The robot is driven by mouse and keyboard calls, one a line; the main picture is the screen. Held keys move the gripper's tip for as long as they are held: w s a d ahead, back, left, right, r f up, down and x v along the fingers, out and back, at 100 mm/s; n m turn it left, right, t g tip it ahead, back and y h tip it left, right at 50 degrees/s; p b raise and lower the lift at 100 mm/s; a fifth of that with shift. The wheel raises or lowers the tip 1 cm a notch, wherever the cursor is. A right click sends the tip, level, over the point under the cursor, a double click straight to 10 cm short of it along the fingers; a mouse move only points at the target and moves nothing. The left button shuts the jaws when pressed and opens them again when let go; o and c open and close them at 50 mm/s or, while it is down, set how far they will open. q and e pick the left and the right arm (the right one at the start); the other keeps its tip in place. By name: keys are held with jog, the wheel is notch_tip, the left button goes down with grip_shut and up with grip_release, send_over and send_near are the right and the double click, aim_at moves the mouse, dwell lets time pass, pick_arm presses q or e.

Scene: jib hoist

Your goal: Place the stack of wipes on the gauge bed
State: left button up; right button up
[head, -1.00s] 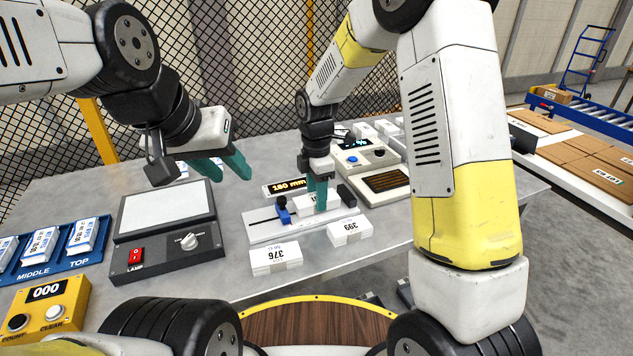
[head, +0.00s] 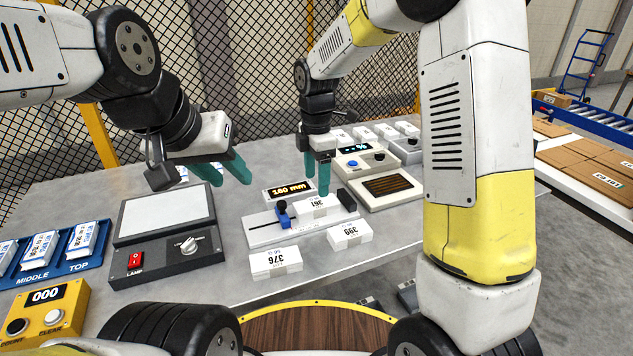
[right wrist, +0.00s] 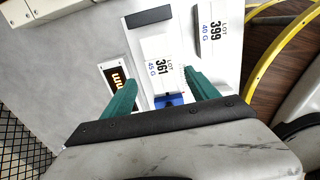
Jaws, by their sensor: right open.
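The stack of wipes with the LOT 361 label (head: 316,207) lies flat on the white gauge bed (head: 275,232), between the blue slider (head: 283,216) and a black end block (head: 346,199). My right gripper (head: 318,190) is open just above and behind that stack. In the right wrist view, the stack (right wrist: 160,60) shows between and beyond the two spread green fingers (right wrist: 160,78), held by neither. My left gripper (head: 228,172) is open and empty, above the table near the lamp box.
Stacks labelled 376 (head: 275,262) and 399 (head: 350,235) lie along the gauge's front. A lamp box (head: 165,235), blue tray (head: 60,255) and yellow counter (head: 45,312) stand left. A scale (head: 378,180) stands right, and the 160 mm display (head: 290,189) behind.

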jog(key=s+d+r+m+t+y, duration=0.1)
jog(key=s+d+r+m, duration=0.35)
jog(key=r, duration=0.25)
jog(key=s+d+r+m+t, duration=0.1)
jog(key=s+d+r+m, duration=0.3)
jog(key=r+m, duration=0.15)
jog(key=s+d+r+m+t+y, duration=0.1)
jog(key=s+d+m+t, duration=0.3)
jog(key=s+m, duration=0.7)
jog(key=shift+s+d+r+m, duration=0.4)
jog(key=shift+s+d+r, duration=0.1)
jog(key=shift+s+d, duration=0.35)
